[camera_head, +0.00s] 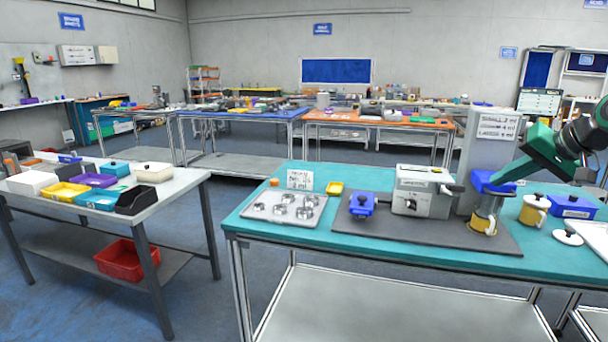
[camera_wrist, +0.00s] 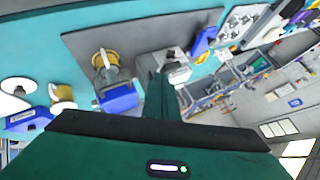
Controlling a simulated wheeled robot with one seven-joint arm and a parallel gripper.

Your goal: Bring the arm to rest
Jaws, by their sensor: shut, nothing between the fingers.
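My gripper (camera_head: 497,178) is green with dark fingers. In the head view it comes in from the right edge, above the teal bench (camera_head: 262,235), with its tips just behind or over the top of a blue dispenser head (camera_head: 488,184). I cannot tell whether they touch. In the wrist view my gripper (camera_wrist: 160,85) shows its fingers closed together and empty. A yellow-and-metal cup (camera_head: 484,224) stands below the blue dispenser head. A second yellow-and-white mug (camera_head: 533,210) stands to its right.
A grey machine (camera_head: 421,190) with a lever and a blue device (camera_head: 362,203) stand on the dark mat (camera_head: 395,235). A metal tray (camera_head: 257,212) of rings lies left. A blue box (camera_head: 572,206) and white lid (camera_head: 567,237) lie right. Another table (camera_head: 190,183) with bins stands far left.

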